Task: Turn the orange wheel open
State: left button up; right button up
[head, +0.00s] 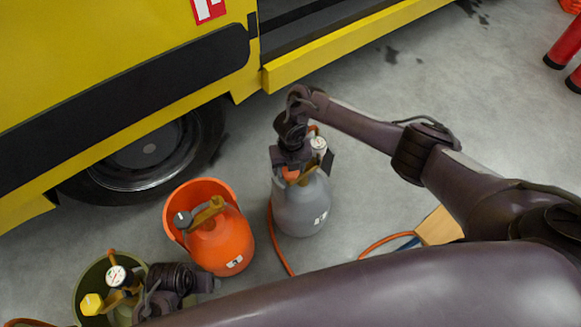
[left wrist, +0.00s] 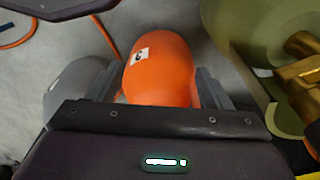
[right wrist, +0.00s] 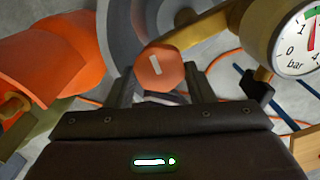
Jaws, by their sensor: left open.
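The orange wheel (right wrist: 160,68), an angular knob with a white bar mark, sits on the valve of a grey extinguisher (head: 300,205). In the head view a bit of the wheel (head: 291,175) shows under my right gripper (head: 291,164). In the right wrist view my right gripper (right wrist: 160,82) has a finger against each side of the wheel, with its face showing between them. The white bar is slightly tilted. A pressure gauge (right wrist: 297,40) stands beside it. My left gripper (head: 208,284) is open and empty near an orange extinguisher (left wrist: 160,70).
An olive container (head: 85,290) with a brass valve and yellow knob (head: 92,304) is at lower left. A yellow vehicle (head: 90,60) fills the back left. An orange hose (head: 275,240) lies on the floor.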

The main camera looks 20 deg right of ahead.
jog(key=shift+o, duration=0.7)
jog(key=shift+r, duration=0.4)
pick_arm(q)
notch_tip(320, 180, down, 6)
jog(key=a+p, duration=0.1)
jog(key=p, duration=0.1)
jog(key=shift+s+f, duration=0.15)
jog(key=shift+s, duration=0.25)
pick_arm(e)
jog(key=shift+r, duration=3.45)
